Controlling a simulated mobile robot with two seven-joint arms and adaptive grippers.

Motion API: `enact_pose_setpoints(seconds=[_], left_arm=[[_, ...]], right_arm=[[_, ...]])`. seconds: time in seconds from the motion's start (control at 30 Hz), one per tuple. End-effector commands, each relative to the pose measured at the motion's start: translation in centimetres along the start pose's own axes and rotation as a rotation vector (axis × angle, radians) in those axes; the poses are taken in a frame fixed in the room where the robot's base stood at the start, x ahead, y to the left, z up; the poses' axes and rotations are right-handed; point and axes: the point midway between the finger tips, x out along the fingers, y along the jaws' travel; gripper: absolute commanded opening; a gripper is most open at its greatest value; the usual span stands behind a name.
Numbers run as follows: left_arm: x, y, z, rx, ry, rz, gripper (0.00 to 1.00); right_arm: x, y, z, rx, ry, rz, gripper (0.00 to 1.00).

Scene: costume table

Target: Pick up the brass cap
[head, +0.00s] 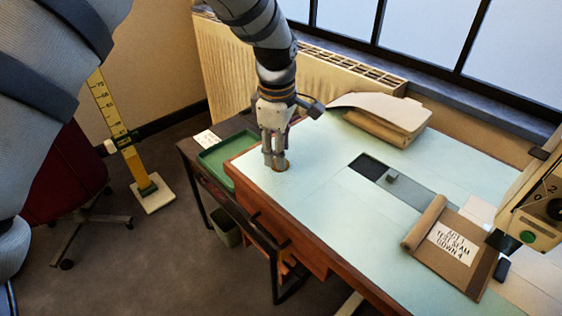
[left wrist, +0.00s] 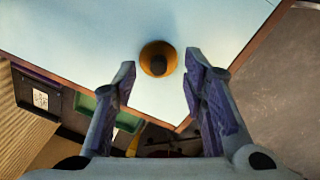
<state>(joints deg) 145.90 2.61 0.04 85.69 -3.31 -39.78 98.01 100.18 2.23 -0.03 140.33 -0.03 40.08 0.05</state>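The brass cap (left wrist: 158,58) is a round, gold-coloured piece with a dark centre on the pale blue table top (head: 330,215). In the head view the cap (head: 284,164) shows only in part, at the table's near left corner, behind my left gripper (head: 274,160). The left gripper points down at it, fingertips close to the table. In the left wrist view my left gripper (left wrist: 160,80) has its two fingers apart, with nothing held. The cap lies centred just beyond the fingertips; I see no contact. My right gripper is not in view.
A green tray (head: 210,160) on a dark side table stands left of the corner. A folded cloth stack (head: 380,120) lies at the back. A recessed slot (head: 368,167), a brown labelled folder (head: 462,267) and a machine (head: 540,205) are to the right. The table around the cap is clear.

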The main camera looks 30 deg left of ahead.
Motion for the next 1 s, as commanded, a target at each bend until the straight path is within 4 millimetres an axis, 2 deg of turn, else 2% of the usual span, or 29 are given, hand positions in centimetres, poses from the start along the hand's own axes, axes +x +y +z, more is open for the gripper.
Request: enact_pose_setpoints(seconds=[0.03,0.13,0.37,0.5,0.53,0.87,1.0], left_arm=[[1.1,-0.1,0.0,0.000,0.001,-0.004,0.39],[2.1,0.0,-0.1,0.000,0.000,-0.001,0.39],[2.1,0.1,-0.1,0.000,0.000,0.002,0.37],[2.1,0.0,-0.1,0.000,0.000,0.002,0.05],[2.1,0.0,0.0,0.000,0.000,0.002,0.00],[2.0,0.0,0.0,0.001,0.000,0.002,0.00],[0.8,0.2,0.0,0.001,0.000,0.006,0.00]], right_arm=[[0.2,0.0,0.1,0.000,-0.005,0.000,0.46],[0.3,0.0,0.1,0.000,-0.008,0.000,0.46],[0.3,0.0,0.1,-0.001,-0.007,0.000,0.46],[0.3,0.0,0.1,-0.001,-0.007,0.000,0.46],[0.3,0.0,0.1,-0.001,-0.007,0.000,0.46],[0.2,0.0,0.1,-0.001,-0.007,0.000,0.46],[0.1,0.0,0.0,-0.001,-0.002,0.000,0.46]])
